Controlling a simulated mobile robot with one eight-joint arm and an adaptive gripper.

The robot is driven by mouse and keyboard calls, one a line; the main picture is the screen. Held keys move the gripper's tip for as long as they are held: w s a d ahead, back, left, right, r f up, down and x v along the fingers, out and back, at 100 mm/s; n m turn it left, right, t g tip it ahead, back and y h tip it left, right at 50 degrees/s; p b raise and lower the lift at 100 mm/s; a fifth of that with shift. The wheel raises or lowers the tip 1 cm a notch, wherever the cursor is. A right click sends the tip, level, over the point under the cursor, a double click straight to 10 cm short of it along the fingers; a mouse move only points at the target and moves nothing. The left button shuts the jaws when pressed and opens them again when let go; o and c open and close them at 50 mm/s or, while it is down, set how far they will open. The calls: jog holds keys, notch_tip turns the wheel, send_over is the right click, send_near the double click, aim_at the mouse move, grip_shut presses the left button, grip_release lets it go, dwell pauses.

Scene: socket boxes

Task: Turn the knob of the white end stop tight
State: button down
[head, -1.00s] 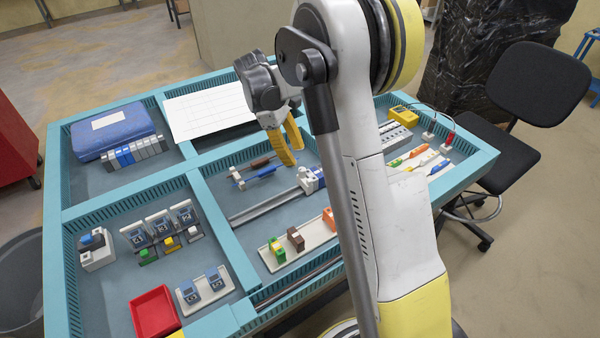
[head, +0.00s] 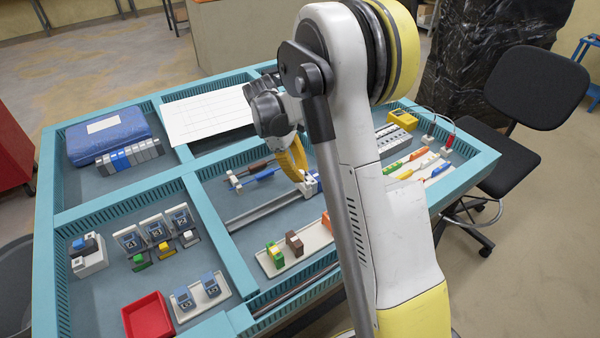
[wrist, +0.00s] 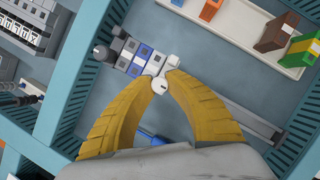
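The white end stop (wrist: 166,66) sits on the metal rail at the end of a row of white, blue and grey terminal blocks (wrist: 137,58). Its round white knob (wrist: 159,86) faces the wrist camera and shows a short dark slot. My gripper (wrist: 161,77) has its yellow fingertips on either side of the knob, with little or no gap visible. In the head view my gripper (head: 299,176) reaches down at the rail, and its fingers cover most of the end stop.
The bare rail (head: 258,209) runs from the end stop toward the front left. A white tray (head: 290,262) with green, brown and orange blocks lies in front. Screwdrivers (head: 410,164) lie to the right. Teal slotted dividers (head: 215,222) stand around the compartment.

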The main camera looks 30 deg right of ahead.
jog(key=shift+m, duration=0.4)
jog(key=m+y+p, duration=0.1)
jog(key=m, duration=0.1)
jog(key=shift+d+m+g, duration=0.1)
jog(key=shift+m+g, duration=0.3)
jog(key=m+y+p, duration=0.1)
jog(key=m+y, duration=0.1)
jog(key=m, duration=0.2)
jog(key=m+y, duration=0.1)
jog(key=m, duration=0.3)
jog(key=shift+m+y+p, duration=0.4)
jog(key=shift+m+y, duration=0.5)
jog(key=shift+m, duration=1)
jog(key=shift+t, duration=0.3)
jog(key=c, duration=1.3)
grip_release()
jog(key=shift+c, duration=0.2)
jog(key=shift+o, duration=0.2)
